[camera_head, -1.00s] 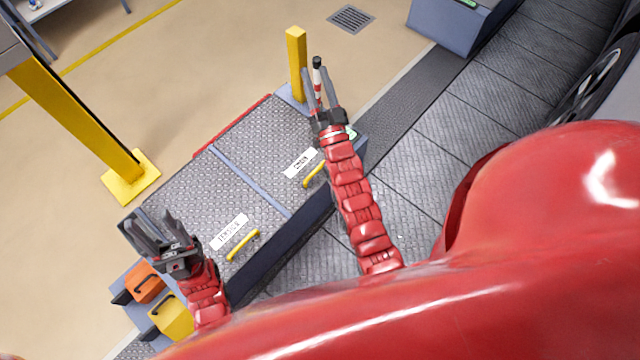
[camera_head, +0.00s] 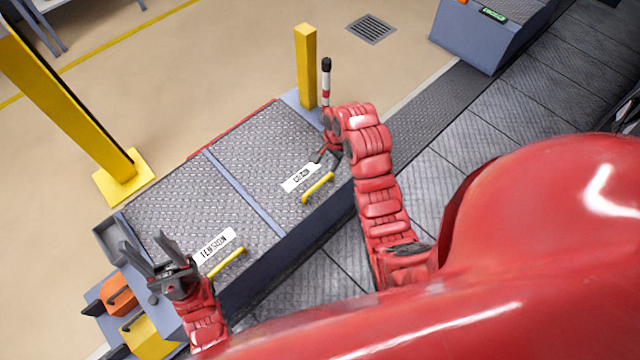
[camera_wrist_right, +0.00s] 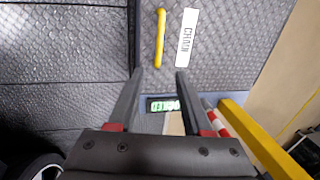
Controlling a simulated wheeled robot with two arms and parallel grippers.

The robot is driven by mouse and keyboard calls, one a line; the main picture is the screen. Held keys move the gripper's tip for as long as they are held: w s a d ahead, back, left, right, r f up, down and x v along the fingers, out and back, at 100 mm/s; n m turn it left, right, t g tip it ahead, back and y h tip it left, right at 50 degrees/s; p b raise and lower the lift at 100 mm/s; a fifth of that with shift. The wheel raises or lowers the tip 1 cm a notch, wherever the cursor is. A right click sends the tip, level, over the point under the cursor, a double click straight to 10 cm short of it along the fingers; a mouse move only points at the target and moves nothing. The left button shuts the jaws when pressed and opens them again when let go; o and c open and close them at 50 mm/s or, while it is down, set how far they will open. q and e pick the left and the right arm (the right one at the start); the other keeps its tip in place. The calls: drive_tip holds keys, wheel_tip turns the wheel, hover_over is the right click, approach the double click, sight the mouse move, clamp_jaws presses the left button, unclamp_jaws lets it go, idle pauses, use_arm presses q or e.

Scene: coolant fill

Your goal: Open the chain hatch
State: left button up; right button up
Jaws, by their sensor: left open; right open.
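The chain hatch (camera_head: 268,142) is the right one of two closed, grey tread-plate lids. It bears a white label reading CHAIN (camera_head: 300,177) and a yellow bar handle (camera_head: 318,187) near its front edge. The yellow handle (camera_wrist_right: 160,38) also shows in the right wrist view, beyond the fingertips and apart from them. My right gripper (camera_head: 322,157) points down over the chain hatch, close to the label, partly hidden by its own wrist. Its two fingers (camera_wrist_right: 158,76) are open and empty. My left gripper (camera_head: 150,252) is open and empty above the tension hatch's left end.
The tension hatch (camera_head: 165,205) with its yellow handle (camera_head: 227,263) lies to the left. A yellow post (camera_head: 306,65) and a red-and-white stick with a black top (camera_head: 326,85) stand behind. Orange (camera_head: 118,295) and yellow (camera_head: 150,338) boxes sit at lower left.

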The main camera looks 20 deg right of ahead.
drive_tip(key=w+f+b, duration=0.1)
drive_tip(key=f, duration=0.4)
drive_tip(key=w+f+b, duration=0.1)
drive_tip(key=f+b, duration=0.1)
drive_tip(key=f, duration=0.4)
drive_tip(key=w+a+f+b, duration=0.1)
drive_tip(key=f+b, duration=0.1)
drive_tip(key=f, duration=0.4)
drive_tip(key=shift+a, duration=0.1)
clamp_jaws()
idle(0.8)
